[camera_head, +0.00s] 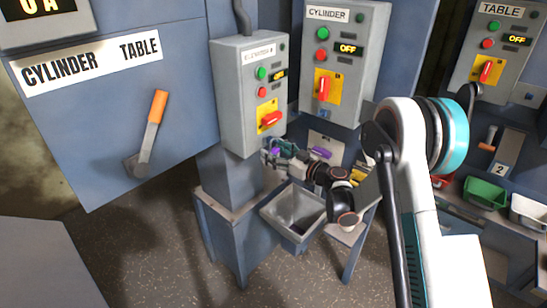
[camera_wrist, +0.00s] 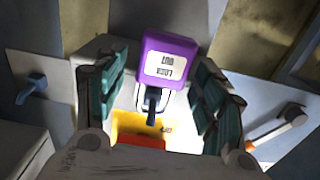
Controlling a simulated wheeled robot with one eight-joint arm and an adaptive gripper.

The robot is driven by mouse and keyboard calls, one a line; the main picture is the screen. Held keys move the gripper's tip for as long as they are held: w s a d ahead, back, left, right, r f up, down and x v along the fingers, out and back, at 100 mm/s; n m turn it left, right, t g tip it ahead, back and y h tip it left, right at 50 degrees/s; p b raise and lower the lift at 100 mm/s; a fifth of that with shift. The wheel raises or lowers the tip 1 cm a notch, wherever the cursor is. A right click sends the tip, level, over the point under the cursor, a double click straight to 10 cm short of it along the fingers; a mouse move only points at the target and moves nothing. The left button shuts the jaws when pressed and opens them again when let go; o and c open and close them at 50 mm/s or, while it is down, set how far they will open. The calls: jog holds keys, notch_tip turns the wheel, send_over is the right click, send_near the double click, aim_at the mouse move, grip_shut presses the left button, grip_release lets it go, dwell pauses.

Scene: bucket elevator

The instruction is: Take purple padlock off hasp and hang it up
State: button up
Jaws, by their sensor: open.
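In the wrist view a purple padlock (camera_wrist: 168,65) with an upside-down "LOCK OUT" label sits between the fingers of my gripper (camera_wrist: 160,80). The fingers are open, with a visible gap on each side of it. Its dark shackle (camera_wrist: 152,100) reaches toward a yellow plate (camera_wrist: 130,125) with a red handle (camera_wrist: 140,141); whether it passes through the hasp is unclear. In the head view my gripper (camera_head: 272,157) is just under the grey elevator box (camera_head: 237,110), with a bit of purple at its fingers. Another purple item (camera_head: 321,153) shows behind my arm, under the cylinder box (camera_head: 345,62).
A grey metal bin (camera_head: 292,212) stands below my wrist. A large blue panel with an orange-handled lever (camera_head: 152,125) is at left. At right are a table control box (camera_head: 500,50) and a green bin (camera_head: 485,192). The speckled floor (camera_head: 140,250) is clear at front left.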

jog(key=shift+c, duration=0.3)
jog(key=c, duration=1.1)
jog(key=shift+c, duration=0.2)
jog(key=shift+r, duration=0.1)
